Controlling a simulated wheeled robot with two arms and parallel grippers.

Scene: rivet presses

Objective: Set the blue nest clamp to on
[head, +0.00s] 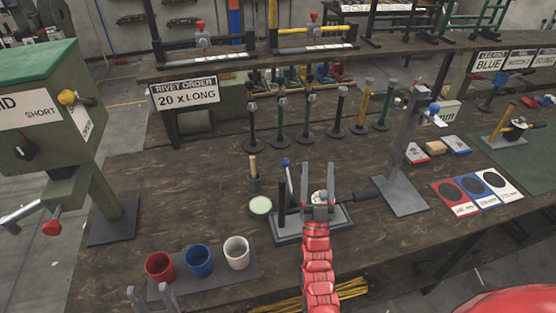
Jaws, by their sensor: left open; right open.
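A small fixture stands on a grey base plate (284,232) on the bench, with a dark post and a thin lever topped by a blue knob (286,162). I take this for the blue nest clamp, but no label on it is readable. My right gripper (318,186) is open, fingers pointing up the picture. It overlaps the right part of the fixture and hides some of it; I cannot tell whether it touches. My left gripper (151,295) shows only its fingertips at the bottom left, open and empty, by the cup tray.
Red (160,267), blue (200,260) and white (237,252) cups stand at the front left. A green-topped press (48,110) is at left. A grey stand with a blue knob (434,107) is to the right. Several upright tools line the back. Coloured cards (456,197) lie at right.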

